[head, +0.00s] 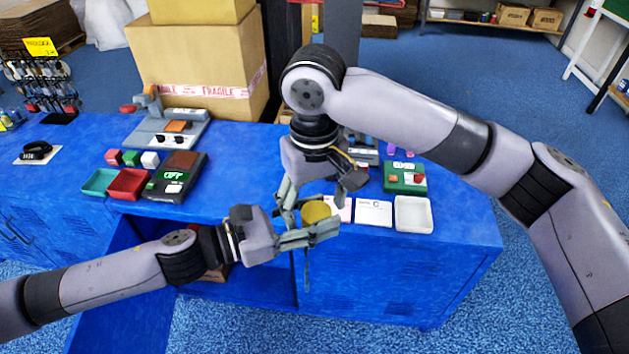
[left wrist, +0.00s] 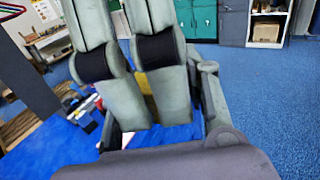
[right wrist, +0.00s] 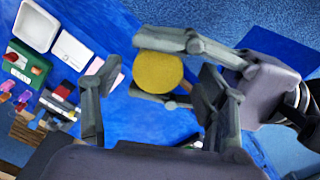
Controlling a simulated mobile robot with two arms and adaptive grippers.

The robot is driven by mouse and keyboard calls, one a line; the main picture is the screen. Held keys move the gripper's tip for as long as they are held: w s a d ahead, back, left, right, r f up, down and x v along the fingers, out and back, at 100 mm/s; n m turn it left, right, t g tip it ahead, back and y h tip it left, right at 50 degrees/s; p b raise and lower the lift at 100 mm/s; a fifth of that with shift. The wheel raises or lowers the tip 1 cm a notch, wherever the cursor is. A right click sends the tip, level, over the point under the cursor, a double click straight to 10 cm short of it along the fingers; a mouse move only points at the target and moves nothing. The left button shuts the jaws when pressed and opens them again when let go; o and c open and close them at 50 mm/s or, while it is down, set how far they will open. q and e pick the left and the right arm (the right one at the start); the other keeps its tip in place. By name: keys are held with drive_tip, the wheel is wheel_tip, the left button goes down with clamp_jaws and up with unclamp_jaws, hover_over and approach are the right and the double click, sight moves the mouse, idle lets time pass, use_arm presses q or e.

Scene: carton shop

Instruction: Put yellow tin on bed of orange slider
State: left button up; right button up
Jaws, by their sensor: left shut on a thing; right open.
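The round yellow tin (head: 315,211) is held between the fingers of my left gripper (head: 318,230), near the front edge of the blue counter. Its flat yellow face shows in the right wrist view (right wrist: 158,72), with the left fingers on either side. In the left wrist view only a strip of yellow (left wrist: 142,82) shows between the fingers. My right gripper (head: 318,200) is open, close above the tin; its fingers (right wrist: 158,118) stand apart, apparently not gripping it. I cannot clearly identify the orange slider; a grey device with an orange-brown block (head: 178,126) stands at the back left.
Green and red trays (head: 128,184) and a dark device (head: 182,160) stand left on the counter. White cards (head: 373,212), a white tray (head: 413,215) and a green box (head: 405,178) are on the right. A large carton (head: 208,65) stands behind. An open compartment lies below the left arm.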

drive_tip(key=shift+f, duration=1.1)
drive_tip(key=shift+c, duration=0.4)
drive_tip(key=shift+a, duration=0.1)
drive_tip(key=c, duration=1.2)
use_arm(q)
drive_tip(key=o, duration=1.3)
use_arm(e)
drive_tip(key=shift+c, duration=0.2)
